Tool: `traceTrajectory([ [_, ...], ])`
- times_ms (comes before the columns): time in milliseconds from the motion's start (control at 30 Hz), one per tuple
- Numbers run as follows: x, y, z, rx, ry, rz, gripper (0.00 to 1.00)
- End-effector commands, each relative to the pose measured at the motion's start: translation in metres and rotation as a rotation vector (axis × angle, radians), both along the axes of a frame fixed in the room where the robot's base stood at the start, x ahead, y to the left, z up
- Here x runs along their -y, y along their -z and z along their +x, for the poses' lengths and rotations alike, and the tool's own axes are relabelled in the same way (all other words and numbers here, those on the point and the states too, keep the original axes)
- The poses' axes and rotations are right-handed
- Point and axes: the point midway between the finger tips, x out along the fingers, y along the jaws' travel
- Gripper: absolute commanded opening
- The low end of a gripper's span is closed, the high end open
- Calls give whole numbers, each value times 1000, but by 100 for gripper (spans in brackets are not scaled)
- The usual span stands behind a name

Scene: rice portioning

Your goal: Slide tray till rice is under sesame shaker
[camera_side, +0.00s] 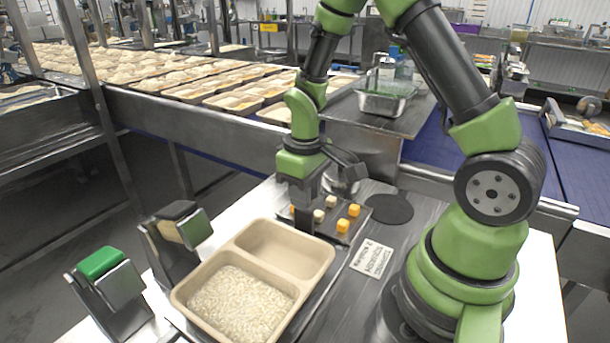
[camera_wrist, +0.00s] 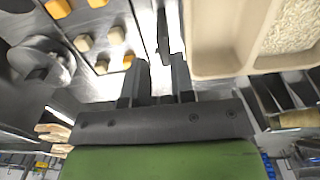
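A beige two-compartment tray (camera_side: 318,262) lies in the front middle of the side view. Its near compartment holds rice (camera_side: 240,303); its far one is empty. Two shakers stand in grey holders left of it: one green-topped (camera_side: 100,262), one dark-topped with a tan body (camera_side: 192,232). I cannot tell which holds sesame. The rice lies to the right of both. My gripper (camera_side: 303,225) points down beside the tray's far end. In the wrist view its fingers (camera_wrist: 159,72) stand apart with nothing between them; the tray (camera_wrist: 222,66) is just right of them. Contact is unclear.
A small dark plate (camera_side: 357,232) with orange and pale cubes is close behind my gripper. A metal cup (camera_side: 343,180), a black disc (camera_side: 390,208) and a printed label (camera_side: 372,258) are nearby. Conveyors with filled trays (camera_side: 232,101) run behind.

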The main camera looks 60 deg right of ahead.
Motion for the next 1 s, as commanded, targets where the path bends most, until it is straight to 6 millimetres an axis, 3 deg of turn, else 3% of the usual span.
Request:
traceTrajectory([
  [233,1,-37,1,5,-2,-2,23],
  [733,-1,-50,0,14,6,-1,23],
  [867,-9,-77,-4,82,43,2,23],
  [1000,-26,-123,-20,205,118,27,23],
])
